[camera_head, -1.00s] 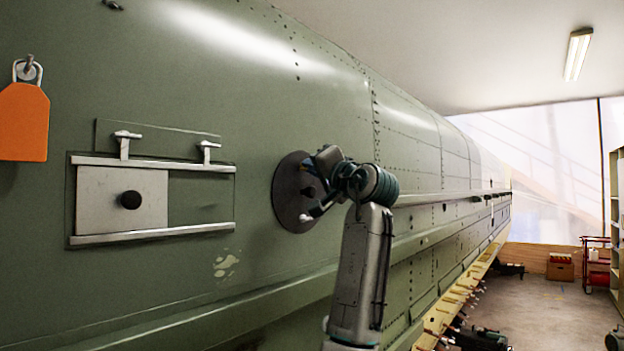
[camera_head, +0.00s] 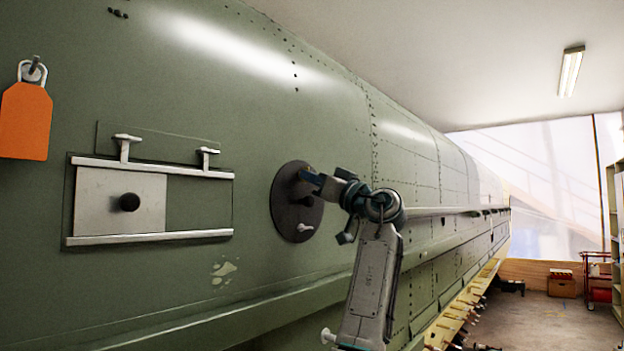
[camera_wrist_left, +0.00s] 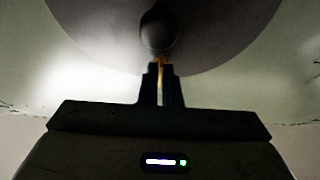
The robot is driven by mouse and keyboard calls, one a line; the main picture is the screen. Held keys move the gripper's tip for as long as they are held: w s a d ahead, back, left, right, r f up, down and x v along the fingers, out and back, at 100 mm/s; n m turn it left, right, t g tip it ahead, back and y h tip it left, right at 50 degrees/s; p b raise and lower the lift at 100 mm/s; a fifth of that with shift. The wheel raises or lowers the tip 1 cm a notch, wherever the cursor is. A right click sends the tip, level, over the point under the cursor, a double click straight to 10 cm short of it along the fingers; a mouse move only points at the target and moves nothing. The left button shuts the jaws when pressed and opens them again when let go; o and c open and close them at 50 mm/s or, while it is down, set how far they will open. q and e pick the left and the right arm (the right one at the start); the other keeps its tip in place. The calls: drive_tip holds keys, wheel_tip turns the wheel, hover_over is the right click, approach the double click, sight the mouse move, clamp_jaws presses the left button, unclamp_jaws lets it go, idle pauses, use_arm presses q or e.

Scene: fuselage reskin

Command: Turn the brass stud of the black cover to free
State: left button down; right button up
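The black cover (camera_head: 289,222) is a dark round disc on the green fuselage side, right of the framed opening. It has a dark knob near its middle and a small pale lever (camera_head: 304,228) low on it. My left gripper (camera_head: 310,178) reaches in from the right to the cover's upper part. In the left wrist view the black cover (camera_wrist_left: 225,35) fills the top, with the dark knob (camera_wrist_left: 157,28) beyond the fingertips. The left fingers (camera_wrist_left: 160,75) are nearly together, with the narrow brass stud (camera_wrist_left: 161,62) showing between their tips. My right gripper is not in view.
Left of the cover is a framed opening with rails (camera_head: 150,238) and a pale panel with a black knob (camera_head: 129,202). An orange tag (camera_head: 25,122) hangs at far left. A long ledge runs along the fuselage. Open floor (camera_head: 545,325) lies at right.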

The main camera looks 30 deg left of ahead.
use_arm(q)
drive_tip(key=shift+n+g, duration=0.4)
drive_tip(key=shift+n, duration=0.4)
drive_tip(key=c, duration=1.6)
unclamp_jaws()
drive_tip(key=shift+w, duration=0.1)
drive_tip(key=shift+d, duration=0.1)
drive_tip(key=b+v, duration=0.5)
drive_tip(key=v, duration=0.5)
drive_tip(key=shift+d+f, duration=0.2)
drive_tip(key=shift+d, duration=0.15)
